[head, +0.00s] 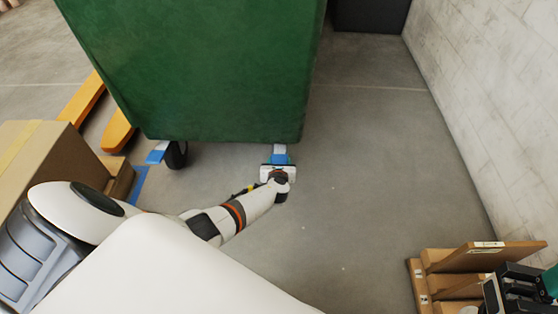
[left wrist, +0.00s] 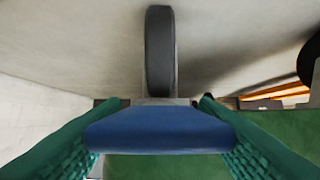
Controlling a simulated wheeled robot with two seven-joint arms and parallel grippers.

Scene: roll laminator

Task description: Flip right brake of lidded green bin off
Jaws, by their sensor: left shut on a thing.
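The green bin (head: 200,70) stands upright at the top of the head view; its lid is out of frame. At its right near corner is the right brake, a blue pedal (head: 279,149), which also shows large in the left wrist view (left wrist: 160,130) in front of a dark caster wheel (left wrist: 159,50). My left gripper (head: 279,159) is at this pedal, with a green finger on each side of it in the left wrist view (left wrist: 160,122), shut on it. My right gripper (head: 550,281) shows only partly at the right edge; its jaws are not clear.
Another caster (head: 176,155) with a blue pedal (head: 155,156) is at the bin's left near corner. An orange pallet jack (head: 116,130) and a cardboard box (head: 40,165) are at left. A wooden pallet (head: 470,262) is at lower right, by a pale wall (head: 490,90). The floor between is clear.

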